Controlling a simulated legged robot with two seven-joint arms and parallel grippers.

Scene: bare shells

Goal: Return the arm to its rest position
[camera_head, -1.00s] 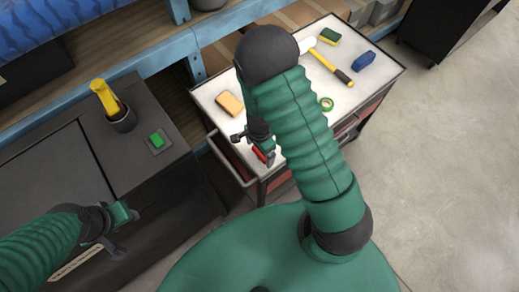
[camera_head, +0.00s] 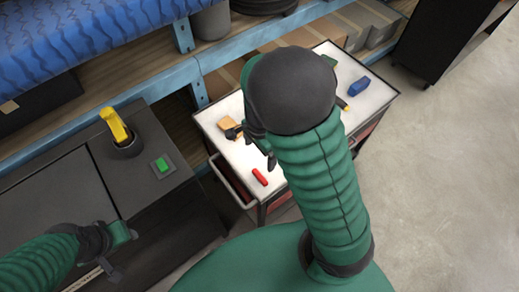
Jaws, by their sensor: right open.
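My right arm reaches up the middle of the view, its dark rounded elbow large and close to the camera. My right gripper (camera_head: 252,147) shows partly behind the arm, above the front left of the white-topped cart (camera_head: 214,110). It is open, and nothing shows between its fingers. A small red object (camera_head: 260,177) lies on the cart top just below it, apart from the gripper. My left gripper (camera_head: 118,250) is at the lower left, by the dark cabinet. Its fingers show only in part.
An orange block (camera_head: 228,123) and a blue object (camera_head: 360,87) lie on the cart; my arm hides most of the other tools. A blue-framed shelf (camera_head: 165,83) runs behind. Floor is clear at right.

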